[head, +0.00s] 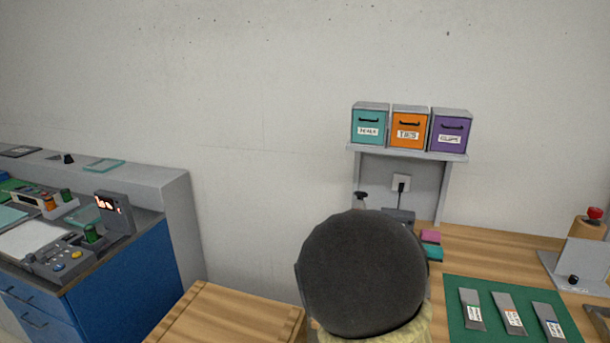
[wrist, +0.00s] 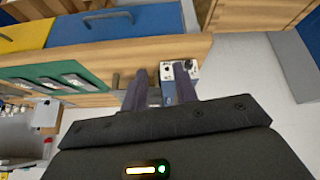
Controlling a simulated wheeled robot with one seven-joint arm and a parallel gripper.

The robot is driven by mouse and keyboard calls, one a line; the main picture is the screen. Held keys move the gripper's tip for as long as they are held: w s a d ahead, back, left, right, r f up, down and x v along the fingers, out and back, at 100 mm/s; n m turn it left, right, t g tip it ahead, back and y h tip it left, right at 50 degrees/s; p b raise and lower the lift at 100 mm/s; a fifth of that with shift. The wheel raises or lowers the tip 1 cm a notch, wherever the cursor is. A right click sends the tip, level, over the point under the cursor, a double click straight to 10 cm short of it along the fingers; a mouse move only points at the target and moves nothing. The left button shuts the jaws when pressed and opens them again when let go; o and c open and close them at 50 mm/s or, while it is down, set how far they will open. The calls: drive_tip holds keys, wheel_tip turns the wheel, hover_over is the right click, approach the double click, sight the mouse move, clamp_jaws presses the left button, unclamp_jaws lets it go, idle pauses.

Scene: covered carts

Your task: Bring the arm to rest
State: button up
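My gripper (wrist: 160,75) shows in the wrist view, with its two dark fingers apart. A small blue and pale device (wrist: 180,70) shows between and beyond the fingertips at a wooden edge. I see no contact between it and the fingers. The gripper cannot be made out in the head view, so the arm's overall pose is not clear.
In the head view, a wooden bench (head: 480,248) at the right bears a green mat (head: 495,325) with labelled strips. A shelf (head: 408,154) holds three labelled boxes. A blue cabinet (head: 125,265) stands at the left, a wooden top (head: 225,315) at the front.

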drive_tip(key=s+d+r+n+g+y, duration=0.1)
drive_tip(key=s+d+r, duration=0.1)
drive_tip(key=s, duration=0.5)
drive_tip(key=s+d+r+g+y, duration=0.1)
drive_tip(key=s+r+g, duration=0.1)
drive_tip(key=s, duration=0.5)
drive_tip(key=shift+s+d+n, duration=0.2)
drive_tip(key=shift+d+n, duration=0.15)
drive_tip(key=shift+n, duration=0.05)
idle(1.0)
drive_tip(key=shift+o, duration=0.8)
drive_tip(key=shift+w, duration=0.15)
